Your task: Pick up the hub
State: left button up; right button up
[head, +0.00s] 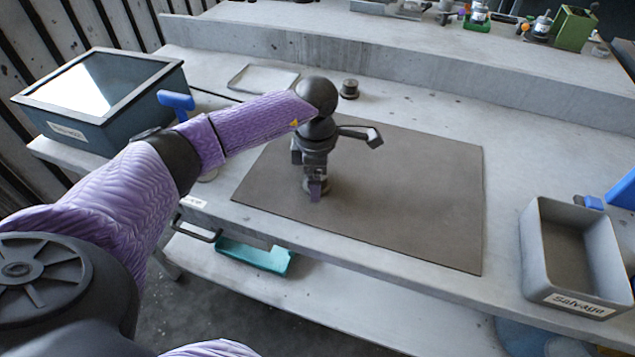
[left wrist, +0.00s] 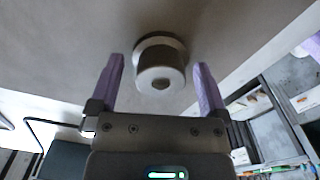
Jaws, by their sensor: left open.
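The hub (left wrist: 160,72) is a grey stepped cylinder with a hole in its end, seen in the left wrist view between my gripper's two purple fingers. Its wider flange lies against the brown mat (head: 420,190). My left gripper (head: 315,193) points down over the mat's front left part, and its fingers (left wrist: 159,66) are open on either side of the hub, with a visible gap at each side. In the head view the gripper hides most of the hub. My right gripper is not in view.
A lidded bin (head: 95,125) stands at the back left and a grey "Salvage" bin (head: 535,270) at the right. A small dark cylinder (head: 349,89) and a pale flat tray (head: 262,78) lie behind the mat. The mat's right half is clear.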

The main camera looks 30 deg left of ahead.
pick_arm(q)
jog(key=shift+c, duration=0.2)
jog(key=shift+r, duration=0.1)
grip_shut()
